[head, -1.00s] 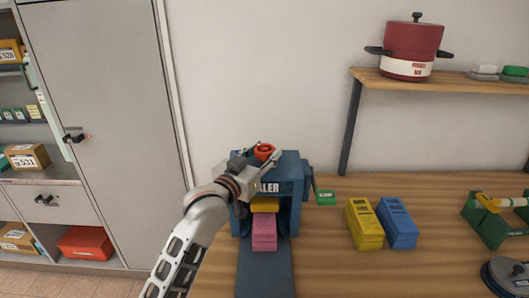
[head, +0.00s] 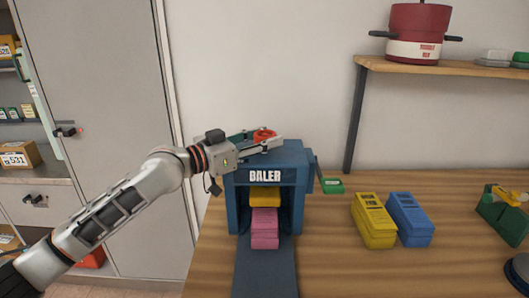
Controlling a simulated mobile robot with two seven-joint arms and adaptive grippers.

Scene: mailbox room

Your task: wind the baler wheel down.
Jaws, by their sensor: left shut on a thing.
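The blue baler (head: 240,215) stands on the wooden table, with its name on the front. Its red wheel (head: 264,135) sits on top. My left gripper (head: 264,139) reaches in from the left above the baler, its fingers around the wheel, shut on it. The near finger hides part of the wheel. My right gripper is not in view.
A shelf (head: 440,67) with a red pot (head: 418,32) hangs above. A grey cabinet (head: 100,110) stands at left.

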